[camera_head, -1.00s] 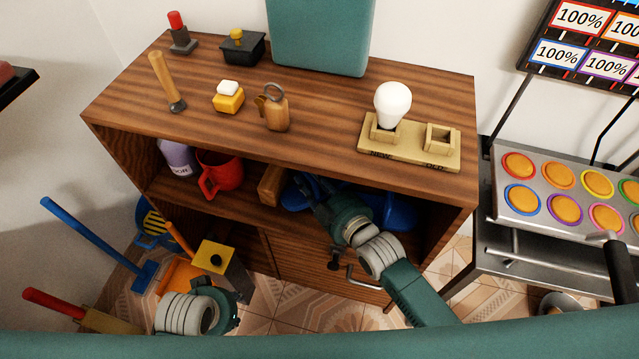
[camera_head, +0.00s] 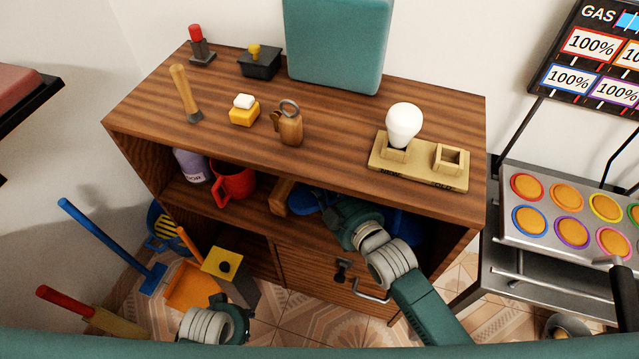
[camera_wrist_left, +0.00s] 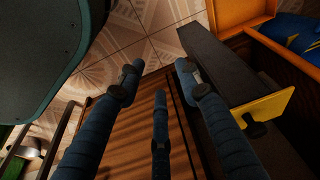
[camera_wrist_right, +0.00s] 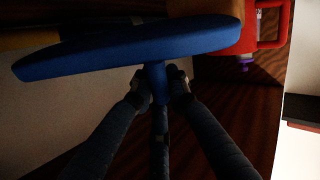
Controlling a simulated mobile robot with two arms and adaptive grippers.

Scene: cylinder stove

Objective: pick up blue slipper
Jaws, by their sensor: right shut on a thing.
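A blue slipper (camera_wrist_right: 130,50) spans the upper part of the right wrist view, with its flat sole seen edge-on. My right gripper (camera_wrist_right: 160,82) is shut on its short blue middle part. In the head view the right gripper (camera_head: 328,207) reaches into the cabinet's open shelf, and blue shows beside its fingers. Another blue piece (camera_head: 408,226) shows on the shelf right of the wrist, partly hidden by my arm. My left gripper (camera_wrist_left: 158,80) is open and empty, low in front of the cabinet, near a grey box with a yellow top (camera_head: 223,265).
The wooden cabinet (camera_head: 330,150) has a shelf with a red mug (camera_head: 235,185), a purple bottle (camera_head: 190,165) and a wooden piece (camera_head: 281,197) beside the right gripper. The cabinet top overhangs the right gripper. A stove (camera_head: 540,240) stands to the right.

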